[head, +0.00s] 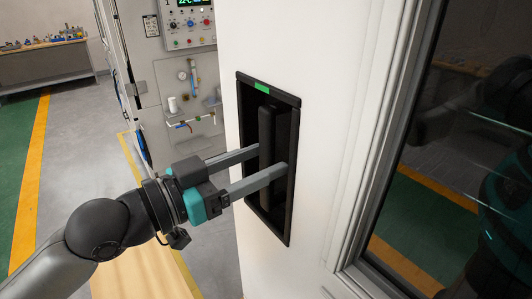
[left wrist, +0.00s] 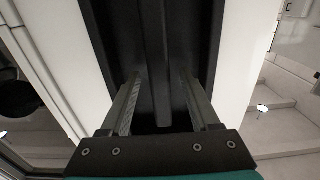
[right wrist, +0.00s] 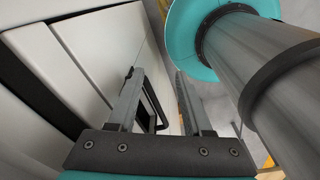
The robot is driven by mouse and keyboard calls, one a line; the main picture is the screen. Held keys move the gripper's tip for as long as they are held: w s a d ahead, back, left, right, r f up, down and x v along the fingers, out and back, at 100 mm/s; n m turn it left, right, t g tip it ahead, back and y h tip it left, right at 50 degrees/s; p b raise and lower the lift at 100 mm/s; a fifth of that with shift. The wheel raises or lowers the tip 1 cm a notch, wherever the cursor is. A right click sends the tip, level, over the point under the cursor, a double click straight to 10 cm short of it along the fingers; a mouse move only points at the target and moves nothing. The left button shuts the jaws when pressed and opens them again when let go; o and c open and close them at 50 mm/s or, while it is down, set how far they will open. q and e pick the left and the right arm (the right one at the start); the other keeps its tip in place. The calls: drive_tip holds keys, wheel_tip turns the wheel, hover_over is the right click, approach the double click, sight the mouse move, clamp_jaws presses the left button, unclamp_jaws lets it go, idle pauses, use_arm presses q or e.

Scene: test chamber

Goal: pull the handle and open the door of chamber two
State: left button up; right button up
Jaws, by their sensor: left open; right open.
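The chamber door (head: 300,55) is white and appears closed. A black recess (head: 268,88) with a small green label holds an upright black bar handle (head: 267,135). My left gripper (head: 271,157) is open, with its fingertips inside the recess, one on each side of the handle. In the left wrist view the handle (left wrist: 152,50) runs between the two fingers (left wrist: 161,78), with gaps beside it. My right gripper (right wrist: 157,72) is open in the right wrist view and does not show in the head view. A dark bar and frame (right wrist: 150,103) show between its fingers.
A dark glass window (head: 455,150) in a pale frame is to the right of the handle. A control panel (head: 187,22) with a display and buttons stands behind. A workbench (head: 45,62) is far left. Floor left of the door is open.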

use_arm(q)
drive_tip(key=shift+x, duration=0.8)
drive_tip(key=shift+c, duration=0.3)
clamp_jaws()
idle(0.7)
